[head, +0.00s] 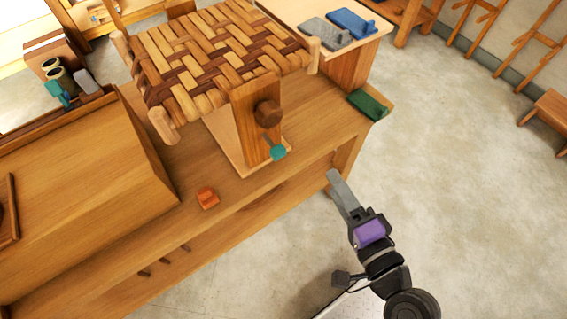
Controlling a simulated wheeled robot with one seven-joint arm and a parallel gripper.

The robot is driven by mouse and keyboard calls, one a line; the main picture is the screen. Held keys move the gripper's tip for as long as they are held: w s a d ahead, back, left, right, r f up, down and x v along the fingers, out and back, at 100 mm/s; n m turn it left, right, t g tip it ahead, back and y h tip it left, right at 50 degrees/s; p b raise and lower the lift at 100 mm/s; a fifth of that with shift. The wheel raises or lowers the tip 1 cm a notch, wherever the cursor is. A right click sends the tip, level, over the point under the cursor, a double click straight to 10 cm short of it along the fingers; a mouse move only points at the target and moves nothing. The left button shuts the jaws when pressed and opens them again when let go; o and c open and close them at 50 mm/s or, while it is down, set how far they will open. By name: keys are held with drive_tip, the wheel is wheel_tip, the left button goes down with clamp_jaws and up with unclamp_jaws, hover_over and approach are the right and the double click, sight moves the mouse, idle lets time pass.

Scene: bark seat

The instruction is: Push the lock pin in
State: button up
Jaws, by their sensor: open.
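A teal-knobbed pin (278,152), which looks like the lock pin, sticks out low on the front of an upright wooden post (245,115). A short grey shaft shows between its knob and the post. A dark round wooden knob (268,113) sits higher on the same post. The post stands under a woven bark seat (215,50). My gripper (335,178) is to the right of the pin and slightly lower in the picture, apart from it and off the bench's front edge. Its fingers overlap in this view. Nothing shows held in it.
The post's base stands on the wooden bench (235,195). A small orange block (207,198) lies near the bench's front edge. Open floor (460,200) is at right.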

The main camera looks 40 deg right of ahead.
sight(281, 155)
drive_tip(key=w+a+m+y, duration=0.1)
drive_tip(key=w+m, duration=0.3)
drive_tip(key=m, duration=0.1)
drive_tip(key=w+a+m+t+y+p, duration=0.1)
drive_tip(key=w+a+m, duration=0.1)
drive_tip(key=w+m, duration=0.2)
drive_tip(key=w+a+m+t+y, duration=0.1)
drive_tip(key=w+m, duration=0.3)
drive_tip(key=m, duration=0.4)
drive_tip(key=shift+a+f+y+p, duration=0.1)
drive_tip(key=shift+a+y+p, duration=0.2)
drive_tip(key=shift+p, duration=0.1)
drive_tip(key=shift+w+f, duration=0.2)
drive_tip(key=shift+w, duration=0.4)
drive_tip(key=shift+c, duration=0.4)
clamp_jaws()
